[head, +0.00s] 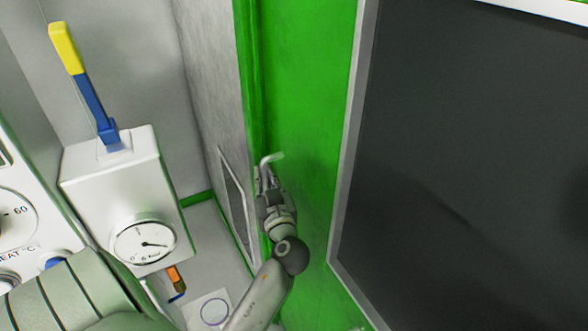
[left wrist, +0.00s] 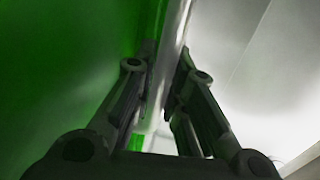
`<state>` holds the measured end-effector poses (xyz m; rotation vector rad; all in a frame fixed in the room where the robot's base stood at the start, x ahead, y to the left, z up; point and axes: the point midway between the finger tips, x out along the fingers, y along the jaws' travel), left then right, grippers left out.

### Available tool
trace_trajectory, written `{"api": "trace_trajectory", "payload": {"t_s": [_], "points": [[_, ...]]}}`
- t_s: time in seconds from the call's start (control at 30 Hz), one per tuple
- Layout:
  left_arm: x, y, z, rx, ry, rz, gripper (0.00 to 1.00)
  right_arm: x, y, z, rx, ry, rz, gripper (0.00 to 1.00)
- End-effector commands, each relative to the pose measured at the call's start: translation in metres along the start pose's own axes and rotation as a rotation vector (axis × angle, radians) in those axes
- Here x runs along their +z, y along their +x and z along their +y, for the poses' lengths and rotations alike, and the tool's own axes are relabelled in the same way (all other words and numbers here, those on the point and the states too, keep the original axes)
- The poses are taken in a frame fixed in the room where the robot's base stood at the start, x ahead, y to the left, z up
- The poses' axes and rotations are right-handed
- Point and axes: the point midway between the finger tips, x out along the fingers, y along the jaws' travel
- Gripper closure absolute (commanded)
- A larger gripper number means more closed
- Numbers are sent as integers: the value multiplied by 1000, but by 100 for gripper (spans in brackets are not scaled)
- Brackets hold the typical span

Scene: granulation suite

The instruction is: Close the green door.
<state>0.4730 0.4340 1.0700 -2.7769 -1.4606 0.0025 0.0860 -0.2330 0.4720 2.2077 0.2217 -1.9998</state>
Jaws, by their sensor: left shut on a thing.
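The green door (head: 305,90) fills the middle and right of the head view, with a large dark window (head: 470,170) in a grey frame. A pale metal handle (head: 272,157) sticks out near the door's left edge. My left gripper (head: 266,177) is at this handle, its arm coming up from the bottom. In the left wrist view the handle shows as a pale bar (left wrist: 172,45) between the two fingers of my left gripper (left wrist: 163,85), which is shut on it. Green surface (left wrist: 60,70) lies to the left of the bar there. My right gripper is not in view.
At the left of the head view is a white box (head: 110,185) with a round gauge (head: 143,242) and a blue lever with a yellow end (head: 66,48). A grey panel (head: 205,75) with a narrow dark window stands beside the green door. Floor shows below it.

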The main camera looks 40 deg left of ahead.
Motion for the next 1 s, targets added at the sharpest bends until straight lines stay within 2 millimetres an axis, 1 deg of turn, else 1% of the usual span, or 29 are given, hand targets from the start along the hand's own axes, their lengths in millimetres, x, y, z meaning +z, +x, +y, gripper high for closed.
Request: {"api": "trace_trajectory", "payload": {"t_s": [0.03, 0.1, 0.2, 0.5, 0.53, 0.7, 1.0], "points": [[4, -4, -8, -4, -5, -7, 100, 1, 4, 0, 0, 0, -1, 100], [3, -8, -18, -17, -4, -6, 100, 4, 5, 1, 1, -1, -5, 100], [2, -10, -27, -30, -3, -5, 100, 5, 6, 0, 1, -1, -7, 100], [3, -10, -30, -37, 3, -7, 100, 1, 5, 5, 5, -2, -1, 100], [3, -10, -30, -38, 3, -7, 86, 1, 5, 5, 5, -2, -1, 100], [2, -10, -30, -37, 3, -5, 65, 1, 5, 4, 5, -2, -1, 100], [-1, -9, -29, -35, 0, 0, 65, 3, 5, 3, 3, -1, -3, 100]]}}
